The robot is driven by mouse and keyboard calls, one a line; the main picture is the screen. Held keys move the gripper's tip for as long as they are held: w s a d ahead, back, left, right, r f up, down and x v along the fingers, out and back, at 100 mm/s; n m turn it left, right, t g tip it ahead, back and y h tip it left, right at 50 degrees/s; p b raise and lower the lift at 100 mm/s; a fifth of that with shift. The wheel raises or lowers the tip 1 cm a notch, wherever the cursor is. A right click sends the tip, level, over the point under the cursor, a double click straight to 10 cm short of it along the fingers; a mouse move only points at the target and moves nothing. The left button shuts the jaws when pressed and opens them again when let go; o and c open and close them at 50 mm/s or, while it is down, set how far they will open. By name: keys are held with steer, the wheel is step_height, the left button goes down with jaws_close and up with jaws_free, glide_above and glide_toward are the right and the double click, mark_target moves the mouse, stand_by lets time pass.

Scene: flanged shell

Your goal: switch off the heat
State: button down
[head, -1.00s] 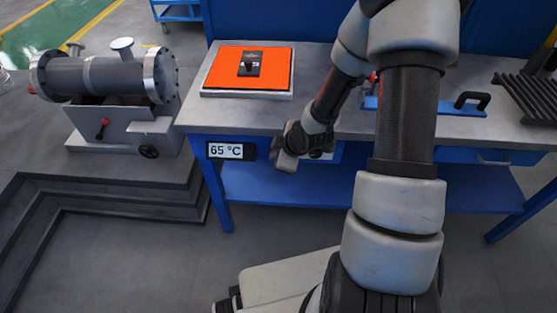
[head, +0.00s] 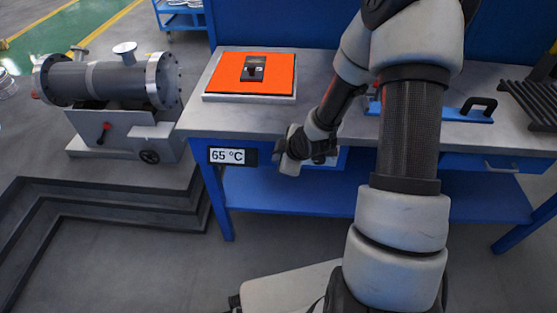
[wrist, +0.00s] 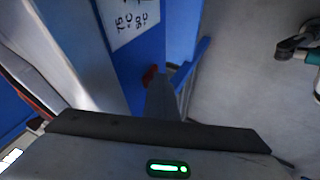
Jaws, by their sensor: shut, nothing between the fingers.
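My gripper (head: 290,163) is at the front edge of the workbench, beside a partly hidden panel (head: 340,158). In the wrist view my gripper (wrist: 160,80) is shut and empty, its fingers pointing away along a blue surface. A small red part (wrist: 150,75) shows right by the fingertips; I cannot tell whether they touch it. A white label (wrist: 133,20) reading 75 °C and 90 °C is above it. A display (head: 227,156) on the bench front reads 65 °C. An orange plate (head: 225,78) lies on the bench with a black switch-like unit (head: 253,69) on it.
The workbench (head: 215,118) has a blue lower shelf (head: 300,195). A blue piece with a black handle (head: 478,108) and a dark ribbed rack (head: 530,98) are at the right. A flanged shell (head: 110,80) stands on a stepped base at left.

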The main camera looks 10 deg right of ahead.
step_height(320, 180, up, 2)
steer(key=shift+w+d+p, duration=0.1)
steer(key=shift+w+p, duration=0.05)
steer(key=shift+p, duration=0.4)
